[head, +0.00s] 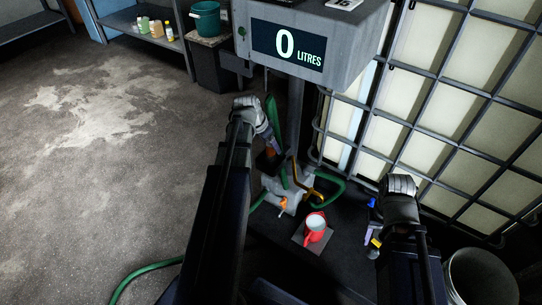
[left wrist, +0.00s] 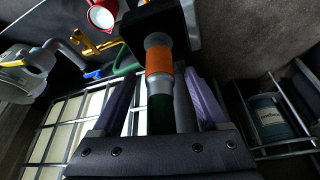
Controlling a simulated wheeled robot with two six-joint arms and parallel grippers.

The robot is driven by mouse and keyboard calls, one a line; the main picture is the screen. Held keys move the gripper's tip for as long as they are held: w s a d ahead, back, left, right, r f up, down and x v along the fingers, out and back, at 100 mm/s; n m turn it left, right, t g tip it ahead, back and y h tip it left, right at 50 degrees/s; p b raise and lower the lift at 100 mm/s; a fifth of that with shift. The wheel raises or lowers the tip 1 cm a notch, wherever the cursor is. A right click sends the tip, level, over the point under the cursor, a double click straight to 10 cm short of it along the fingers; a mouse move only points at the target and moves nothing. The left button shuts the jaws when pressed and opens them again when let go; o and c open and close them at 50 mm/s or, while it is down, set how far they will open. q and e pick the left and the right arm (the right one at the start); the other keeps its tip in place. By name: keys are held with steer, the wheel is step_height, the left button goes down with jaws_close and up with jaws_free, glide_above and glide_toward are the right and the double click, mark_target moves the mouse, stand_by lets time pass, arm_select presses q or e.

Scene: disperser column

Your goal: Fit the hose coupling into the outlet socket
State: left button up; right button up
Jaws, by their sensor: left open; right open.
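The hose coupling (left wrist: 160,60), with an orange band and grey collars on a dark green hose (left wrist: 160,115), shows in the left wrist view. Its front end meets a black block (left wrist: 128,30); whether it is seated there I cannot tell. My left gripper (left wrist: 158,80) has its purple fingers apart on both sides of the hose and coupling. In the head view the left gripper (head: 270,147) is small beside the column, above the black block (head: 268,161). I cannot clearly make out the outlet socket. My right gripper (head: 373,224) is open and empty at the right.
A red jug (head: 313,237) stands on a grey plate near a yellow-handled valve (head: 306,194) and green hose (head: 330,194). A caged white tank (head: 440,110) closes off the right. The floor at left is clear.

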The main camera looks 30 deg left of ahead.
mark_target(273, 150)
arm_select(q)
steer(key=b+x, duration=0.4)
steer(key=x, duration=0.1)
steer(key=shift+s+f+b, duration=0.25)
steer(key=shift+b, duration=0.15)
steer(key=shift+r, duration=0.1)
jaws_close()
stand_by(0.4)
